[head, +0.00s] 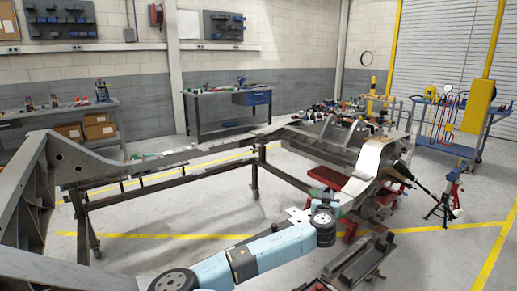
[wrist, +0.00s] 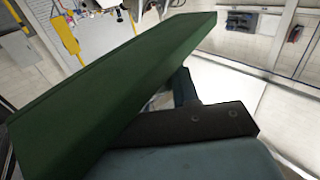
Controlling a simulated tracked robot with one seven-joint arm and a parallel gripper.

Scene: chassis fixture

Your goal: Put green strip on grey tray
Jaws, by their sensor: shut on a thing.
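A long dark green strip (wrist: 110,88) fills much of the wrist view, running diagonally from lower left to upper right. My gripper (wrist: 178,108) is shut on it; one dark finger with two screws lies along the strip's lower edge, and the other finger is mostly hidden. In the head view my light blue arm reaches from the bottom toward the middle, but the fingers and held strip cannot be made out clearly there. I cannot pick out the grey tray with certainty in either view.
A long grey metal chassis frame (head: 165,162) stands around my arm. Cluttered parts sit at its far right end. A workbench (head: 228,114) stands by the back wall, and a blue tool cart (head: 447,140) stands at right. Floor at far right is mostly clear.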

